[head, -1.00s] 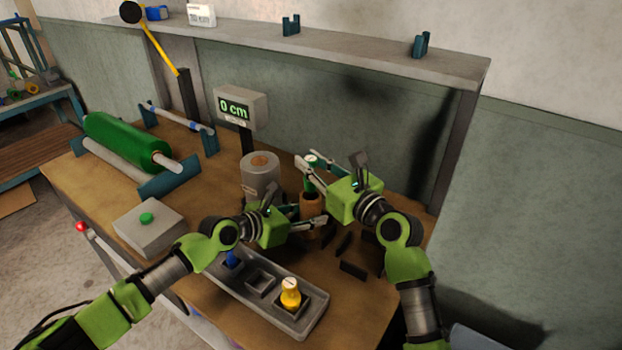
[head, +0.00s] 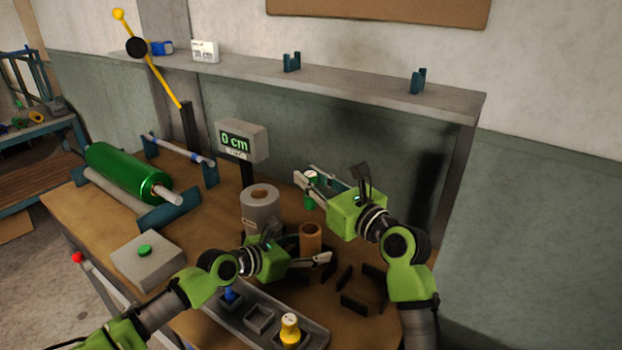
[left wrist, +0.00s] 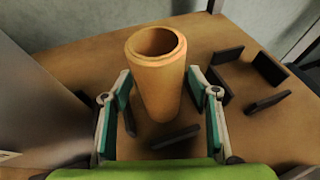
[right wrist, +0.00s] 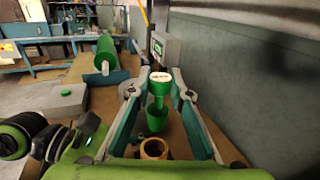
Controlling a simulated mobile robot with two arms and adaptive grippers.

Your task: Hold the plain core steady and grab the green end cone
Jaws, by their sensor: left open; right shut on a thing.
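The plain core (head: 311,238) is a brown cardboard tube standing upright on the bench. It also shows in the left wrist view (left wrist: 157,85), its top open and empty. My left gripper (head: 325,260) is open, with one finger on each side of the core and gaps visible in the left wrist view.
A grey roll (head: 261,212) stands left of the core. Dark upright blocks (head: 354,305) stand on the bench to its right. A grey tray (head: 247,329) in front holds a blue cone (head: 230,296) and a yellow cone (head: 290,328). The display (head: 241,141) reads 0 cm.

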